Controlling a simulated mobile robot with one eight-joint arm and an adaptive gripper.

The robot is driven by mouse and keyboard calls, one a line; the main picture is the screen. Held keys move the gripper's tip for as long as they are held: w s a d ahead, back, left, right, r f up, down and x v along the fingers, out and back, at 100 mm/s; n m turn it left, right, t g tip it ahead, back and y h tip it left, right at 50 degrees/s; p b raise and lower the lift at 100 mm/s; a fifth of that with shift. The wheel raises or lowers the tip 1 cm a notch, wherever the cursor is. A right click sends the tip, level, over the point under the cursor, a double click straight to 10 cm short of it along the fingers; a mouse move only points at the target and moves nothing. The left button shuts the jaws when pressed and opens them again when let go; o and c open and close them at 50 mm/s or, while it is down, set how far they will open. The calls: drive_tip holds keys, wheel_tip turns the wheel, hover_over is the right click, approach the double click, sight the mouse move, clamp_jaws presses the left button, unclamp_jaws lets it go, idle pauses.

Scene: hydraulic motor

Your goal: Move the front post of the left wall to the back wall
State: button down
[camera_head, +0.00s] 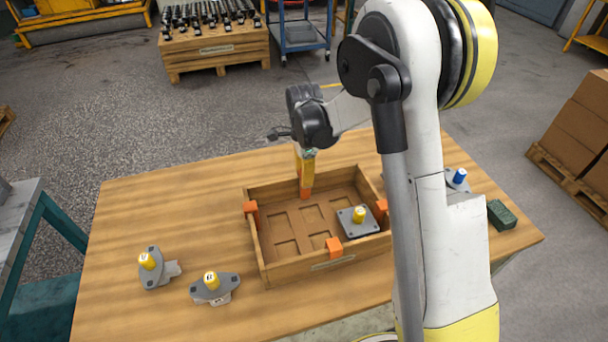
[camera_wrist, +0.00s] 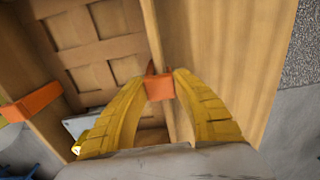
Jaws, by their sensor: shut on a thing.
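A wooden tray (camera_head: 282,272) with recessed compartments sits on the table. My gripper (camera_head: 306,180) points down at the middle of its back wall and is shut on an orange post (camera_head: 306,193). In the wrist view the post (camera_wrist: 160,86) lies between both yellow fingertips (camera_wrist: 160,82), at the top edge of the wall. I cannot tell whether it is fully seated. One orange post (camera_head: 251,209) is on the left wall, one (camera_head: 334,246) on the front wall and one (camera_head: 380,209) on the right wall. The right wall's post shows in the wrist view too (camera_wrist: 30,103).
A grey motor part with a yellow cap (camera_head: 358,217) sits in the tray's front right compartment. Two similar parts (camera_head: 154,267) (camera_head: 212,287) lie left on the table. A blue-capped part (camera_head: 459,178) and green block (camera_head: 501,214) are at right, behind my arm. The table's back left is clear.

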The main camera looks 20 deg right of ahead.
drive_tip(key=c, duration=1)
unclamp_jaws()
wheel_tip(320, 180, up, 12)
